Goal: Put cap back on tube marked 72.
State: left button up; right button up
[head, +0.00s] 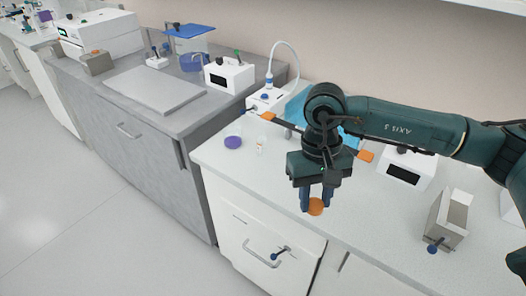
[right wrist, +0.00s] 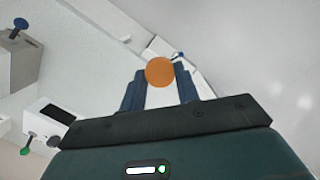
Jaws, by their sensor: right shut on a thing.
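My right gripper (head: 316,203) is shut on an orange round cap (head: 316,207), held between the fingertips over the front edge of the white counter. In the right wrist view the orange cap (right wrist: 160,71) shows between the two blue fingers. A small pale tube (head: 260,147) stands on the counter, left of my gripper; its marking is too small to read. A purple round piece (head: 233,142) lies on the counter left of the tube. My left gripper is not in view.
A white device (head: 403,170) and a grey box with a blue knob (head: 447,222) stand at the right of the white counter (head: 215,158). A white device with a hose (head: 264,100) stands behind the tube. The grey bench (head: 110,120) at the left holds a flat plate (head: 152,90).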

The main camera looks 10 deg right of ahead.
aim_at(262, 158)
jog(key=i+j+z, duration=0.15)
jog(key=i+z, duration=0.2)
jog(key=i+j+z, duration=0.55)
jog(key=z, duration=0.15)
